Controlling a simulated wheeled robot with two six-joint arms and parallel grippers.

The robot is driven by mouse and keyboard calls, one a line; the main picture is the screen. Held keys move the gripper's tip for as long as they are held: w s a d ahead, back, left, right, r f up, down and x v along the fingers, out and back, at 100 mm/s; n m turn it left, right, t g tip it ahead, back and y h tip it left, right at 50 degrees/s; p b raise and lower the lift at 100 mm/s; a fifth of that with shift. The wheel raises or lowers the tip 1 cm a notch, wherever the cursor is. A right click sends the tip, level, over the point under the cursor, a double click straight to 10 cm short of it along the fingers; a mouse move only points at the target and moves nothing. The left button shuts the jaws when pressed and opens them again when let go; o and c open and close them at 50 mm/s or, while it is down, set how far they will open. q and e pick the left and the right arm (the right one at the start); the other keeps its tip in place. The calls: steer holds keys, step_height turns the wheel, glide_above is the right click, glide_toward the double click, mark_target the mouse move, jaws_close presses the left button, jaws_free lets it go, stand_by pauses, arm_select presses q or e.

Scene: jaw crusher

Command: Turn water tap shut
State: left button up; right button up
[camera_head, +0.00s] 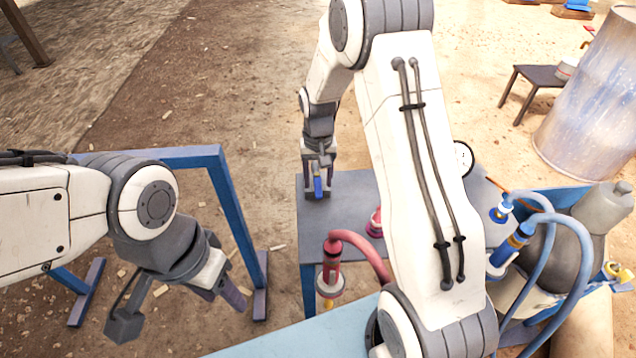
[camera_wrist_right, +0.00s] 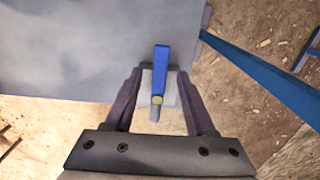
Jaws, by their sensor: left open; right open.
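The water tap (camera_wrist_right: 161,65) has a flat blue lever, a pale block-like body and a small brass-coloured pin. It is at the edge of a grey table (camera_head: 345,212), and its blue lever also shows in the head view (camera_head: 318,186). My right gripper (camera_wrist_right: 160,82) is open, with one finger on each side of the tap body. The lever points away from the palm, past the fingertips, and gaps show beside the body. My left gripper (camera_head: 178,305) is open and empty at the lower left, far from the tap.
A blue frame (camera_head: 228,195) stands left of the table. A red hose (camera_head: 360,245) and blue hoses (camera_head: 580,245) lie on either side of my right arm, which hides part of the table. A metal drum (camera_head: 590,95) and dark stool (camera_head: 537,76) stand at upper right.

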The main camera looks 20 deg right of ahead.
steer(key=shift+f, duration=0.6)
jaws_close()
stand_by(1.1)
